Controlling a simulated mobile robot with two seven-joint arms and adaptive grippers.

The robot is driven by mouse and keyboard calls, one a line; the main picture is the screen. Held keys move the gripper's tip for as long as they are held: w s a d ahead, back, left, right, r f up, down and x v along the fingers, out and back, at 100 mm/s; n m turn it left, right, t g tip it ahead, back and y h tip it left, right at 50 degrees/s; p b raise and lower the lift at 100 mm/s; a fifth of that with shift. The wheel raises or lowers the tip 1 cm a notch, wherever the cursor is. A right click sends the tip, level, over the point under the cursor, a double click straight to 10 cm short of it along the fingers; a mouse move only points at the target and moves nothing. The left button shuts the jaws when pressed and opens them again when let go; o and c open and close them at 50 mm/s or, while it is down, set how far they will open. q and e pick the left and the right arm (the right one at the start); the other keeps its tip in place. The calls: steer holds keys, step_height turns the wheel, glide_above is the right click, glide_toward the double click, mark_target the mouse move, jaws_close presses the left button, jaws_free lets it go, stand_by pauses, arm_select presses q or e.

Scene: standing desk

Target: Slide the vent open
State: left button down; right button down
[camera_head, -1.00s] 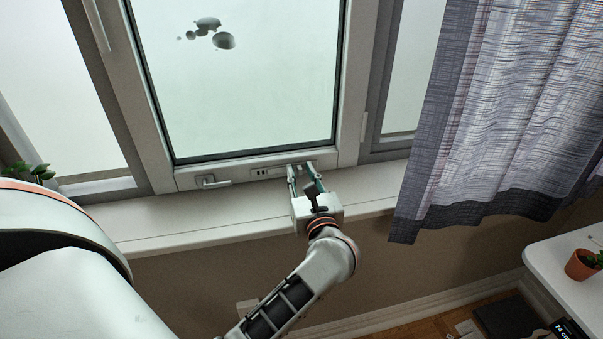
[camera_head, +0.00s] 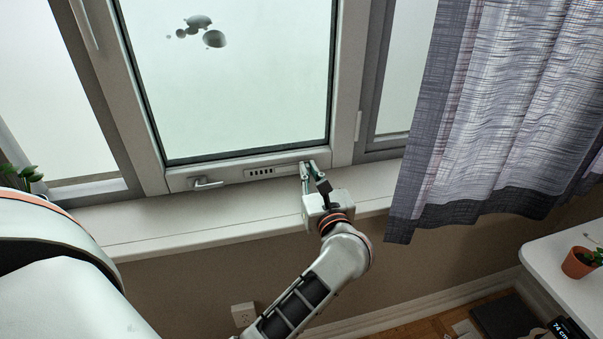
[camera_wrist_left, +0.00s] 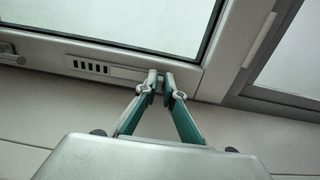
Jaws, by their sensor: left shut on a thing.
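The vent (camera_head: 272,171) is a small slotted strip in the bottom rail of the window frame, and several dark slots show at its left part. It also shows in the left wrist view (camera_wrist_left: 92,68), where the slots lie left of the fingers. My left gripper (camera_head: 308,166) is at the right end of the vent strip. In the left wrist view its fingertips (camera_wrist_left: 160,78) are close together, shut on the vent's small slider knob, which they mostly hide. My right gripper is not in view.
A window handle (camera_head: 207,183) sits on the rail left of the vent. The sill (camera_head: 200,223) below is clear. A grey curtain (camera_head: 490,110) hangs to the right. A white table (camera_head: 560,262) with a potted plant (camera_head: 579,262) stands at the lower right.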

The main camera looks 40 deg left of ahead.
arm_select(q)
steer(key=shift+w+d, duration=0.1)
steer(key=shift+d, duration=0.05)
steer(key=c, duration=2.2)
jaws_free()
steer(key=shift+o, duration=0.2)
steer(key=shift+w+d, duration=0.1)
step_height(320, 180, up, 10)
